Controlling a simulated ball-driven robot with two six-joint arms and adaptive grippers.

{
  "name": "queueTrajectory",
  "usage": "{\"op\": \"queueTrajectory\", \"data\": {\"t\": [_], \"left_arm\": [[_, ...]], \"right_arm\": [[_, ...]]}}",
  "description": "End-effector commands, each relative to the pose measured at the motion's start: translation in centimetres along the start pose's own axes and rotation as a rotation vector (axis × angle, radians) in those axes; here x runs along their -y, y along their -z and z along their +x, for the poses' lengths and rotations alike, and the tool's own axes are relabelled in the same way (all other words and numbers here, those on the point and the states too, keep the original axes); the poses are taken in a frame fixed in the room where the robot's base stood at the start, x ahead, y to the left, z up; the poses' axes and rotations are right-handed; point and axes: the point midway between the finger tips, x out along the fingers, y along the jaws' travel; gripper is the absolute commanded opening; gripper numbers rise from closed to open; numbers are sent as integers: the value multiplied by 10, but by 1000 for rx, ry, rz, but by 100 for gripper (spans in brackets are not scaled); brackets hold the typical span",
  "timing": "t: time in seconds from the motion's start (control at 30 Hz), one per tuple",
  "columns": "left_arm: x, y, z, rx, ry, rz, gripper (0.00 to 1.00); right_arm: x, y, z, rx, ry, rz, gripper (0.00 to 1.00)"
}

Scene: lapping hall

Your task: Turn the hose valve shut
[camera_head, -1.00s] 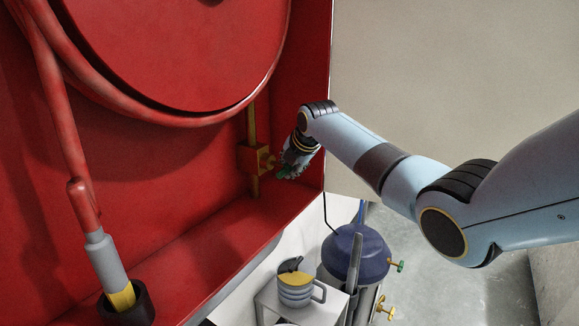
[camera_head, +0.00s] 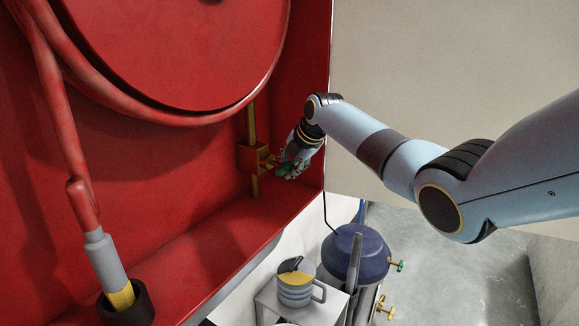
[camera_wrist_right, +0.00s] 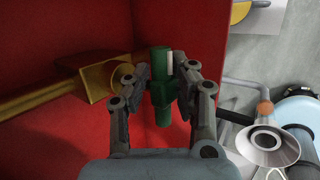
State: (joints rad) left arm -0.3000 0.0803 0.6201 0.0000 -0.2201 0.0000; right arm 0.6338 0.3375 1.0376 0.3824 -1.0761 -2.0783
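The hose valve is a brass-yellow block (camera_head: 252,157) on a vertical yellow pipe (camera_head: 251,122) inside the red cabinet. Its green handle (camera_head: 284,168) faces right, toward my right gripper (camera_head: 292,167). In the right wrist view, the green handle (camera_wrist_right: 161,60) runs up and down the picture, with a pale mark near its top. The fingers of my right gripper (camera_wrist_right: 163,92) lie on both sides of the handle's middle and look closed on it. The yellow valve body (camera_wrist_right: 105,82) sits left of the fingers. My left gripper is not in view.
The red hose reel (camera_head: 180,50) hangs above, and the hose nozzle (camera_head: 107,264) stands in a black holder at lower left. The cabinet's right wall (camera_head: 305,100) is close to my right wrist. A kettle (camera_head: 295,288) and a blue-topped tank (camera_head: 356,252) stand below.

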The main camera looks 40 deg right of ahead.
Motion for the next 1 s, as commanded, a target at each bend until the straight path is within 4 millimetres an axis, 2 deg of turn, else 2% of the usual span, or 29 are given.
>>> {"op": "queueTrajectory", "data": {"t": [0.03,0.1,0.13,0.37,0.53,0.67,1.0], "left_arm": [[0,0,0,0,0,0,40],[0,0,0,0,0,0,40],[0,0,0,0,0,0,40],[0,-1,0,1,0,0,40],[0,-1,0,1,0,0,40],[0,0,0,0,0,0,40],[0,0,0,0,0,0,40]], "right_arm": [[0,0,0,0,1,0,31],[1,0,0,-1,2,1,40],[1,0,0,-1,2,1,41],[1,1,0,-1,3,1,41],[2,0,-10,0,2,1,41],[2,0,-31,1,1,-2,41],[1,0,-100,1,1,-1,41]]}}
